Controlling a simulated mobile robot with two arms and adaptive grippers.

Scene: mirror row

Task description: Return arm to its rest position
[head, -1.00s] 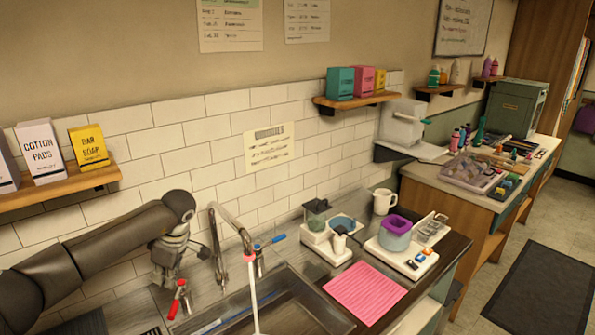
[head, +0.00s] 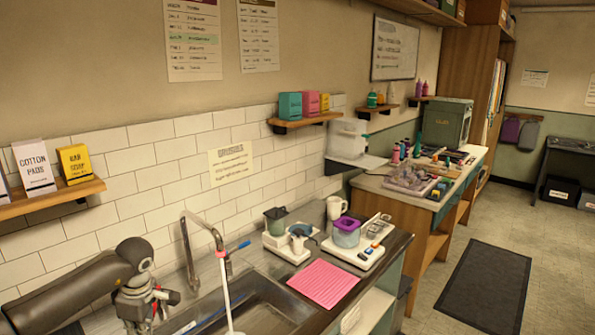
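My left arm (head: 75,290) reaches in from the lower left. My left gripper (head: 140,318) hangs down from its wrist at the left side of the sink (head: 260,298). Its fingertips are small, dark and partly cut off, so whether it is open or shut is unclear. I see nothing clearly held in it. A small reddish bit, perhaps the red tap handle, shows right beside it. The faucet (head: 188,250) stands to its right, with a pale thin column under the spout. The blue tap handle (head: 238,247) is behind the spout. My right gripper is out of view.
A pink cloth (head: 323,284) lies on the counter right of the sink. Beyond it stand a scale with a purple-rimmed cup (head: 346,232) and a white mug (head: 337,206). A shelf (head: 50,198) with boxes hangs above my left arm. Open floor with a dark mat (head: 470,290) lies right.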

